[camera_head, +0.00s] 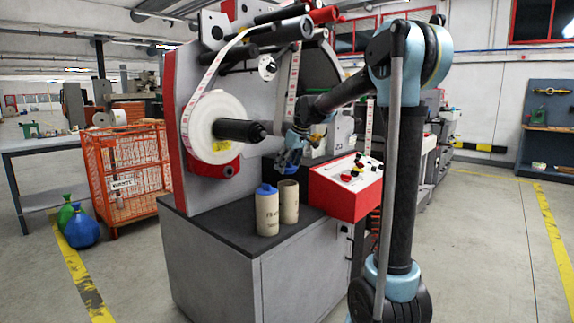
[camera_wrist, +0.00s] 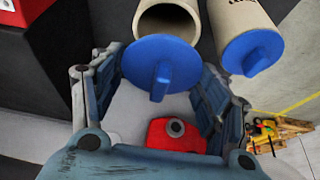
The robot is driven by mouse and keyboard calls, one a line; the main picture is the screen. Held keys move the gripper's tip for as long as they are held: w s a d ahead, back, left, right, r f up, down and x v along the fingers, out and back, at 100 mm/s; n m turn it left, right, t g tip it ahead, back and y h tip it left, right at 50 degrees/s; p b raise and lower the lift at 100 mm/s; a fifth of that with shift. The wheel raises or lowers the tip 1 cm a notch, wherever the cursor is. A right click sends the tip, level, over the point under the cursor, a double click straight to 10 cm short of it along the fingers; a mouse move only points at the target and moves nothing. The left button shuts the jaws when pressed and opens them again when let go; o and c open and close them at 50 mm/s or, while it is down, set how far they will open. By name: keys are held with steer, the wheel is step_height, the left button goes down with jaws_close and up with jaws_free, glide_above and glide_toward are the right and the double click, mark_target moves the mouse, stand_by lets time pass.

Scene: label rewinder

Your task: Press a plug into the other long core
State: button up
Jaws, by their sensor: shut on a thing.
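Two long tan cores stand upright side by side on the cabinet's dark top. The left core (camera_head: 267,214) has a blue plug (camera_head: 265,189) seated in its upper end; this plug also shows in the wrist view (camera_wrist: 253,50). The right core (camera_head: 289,204) has an open upper end, and its hollow mouth shows in the wrist view (camera_wrist: 168,18). My gripper (camera_head: 289,158) is above the right core, shut on another blue plug (camera_wrist: 160,58). The held plug overlaps the open mouth in the wrist view. In the head view it appears just above the rim, with a small gap.
The grey rewinder panel with a label roll (camera_head: 212,125) and black spindle (camera_head: 240,131) stands close behind and left. A red control box (camera_head: 340,188) sits right of the cores. An orange crate (camera_head: 122,170) stands on the floor at left. The cabinet's front top (camera_head: 235,240) is clear.

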steer(key=shift+s+d+f, duration=0.1)
steer(key=shift+f, duration=2.9)
steer(key=c, duration=0.3)
steer(key=shift+c, duration=0.7)
steer(key=shift+o, duration=0.6)
steer(key=shift+f, duration=0.3)
steer(key=shift+o, duration=0.4)
steer(key=shift+w+d+f, duration=0.1)
steer(key=shift+w+f, duration=0.1)
steer(key=shift+f, duration=0.1)
steer(key=shift+s, duration=0.1)
steer(key=shift+c, duration=0.2)
steer(key=shift+s+f, duration=0.2)
